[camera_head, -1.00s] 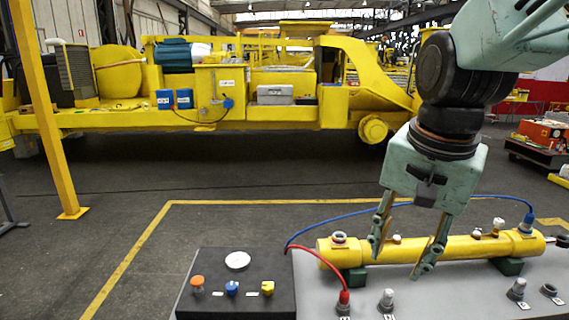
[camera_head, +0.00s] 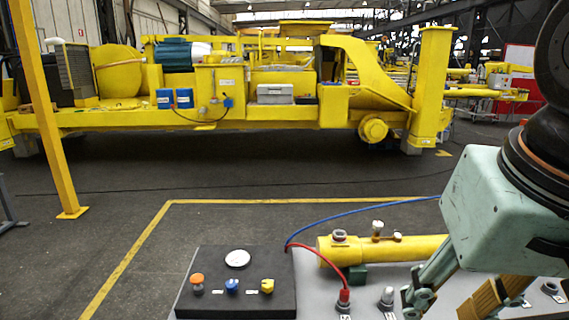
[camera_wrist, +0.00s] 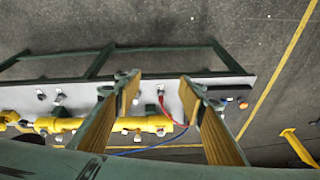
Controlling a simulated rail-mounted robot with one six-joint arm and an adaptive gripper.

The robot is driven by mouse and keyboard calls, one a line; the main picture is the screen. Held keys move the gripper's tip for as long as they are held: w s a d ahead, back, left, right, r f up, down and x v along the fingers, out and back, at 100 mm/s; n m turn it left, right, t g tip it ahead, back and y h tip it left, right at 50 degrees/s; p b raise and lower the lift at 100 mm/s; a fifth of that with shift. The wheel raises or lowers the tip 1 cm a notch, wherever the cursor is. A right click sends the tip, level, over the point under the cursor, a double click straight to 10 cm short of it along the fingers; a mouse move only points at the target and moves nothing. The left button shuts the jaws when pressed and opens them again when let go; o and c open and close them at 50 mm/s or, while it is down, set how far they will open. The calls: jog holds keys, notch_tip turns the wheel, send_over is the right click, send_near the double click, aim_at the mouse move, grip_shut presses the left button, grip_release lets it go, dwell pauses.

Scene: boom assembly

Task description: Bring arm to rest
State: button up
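My gripper (camera_head: 446,302) is at the lower right of the head view, in front of the table. Its two fingers are apart, and in the wrist view my gripper (camera_wrist: 160,88) is open with nothing held between the tan finger pads. A yellow cylinder (camera_head: 405,247) lies on dark green supports on the grey table; my gripper hides its right part in the head view. In the wrist view the yellow cylinder (camera_wrist: 155,124) passes below and behind the fingers.
A black control box (camera_head: 238,308) with orange, blue and yellow knobs sits at the table's left. A red hose (camera_head: 325,259) and a blue hose (camera_head: 360,212) run near the cylinder. A large yellow machine (camera_head: 270,117) stands behind across open floor.

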jog(key=shift+n, duration=0.9)
jog(key=shift+s+f, duration=0.2)
jog(key=shift+s, duration=0.95)
jog(key=shift+s+f, duration=0.15)
jog(key=shift+s, duration=0.95)
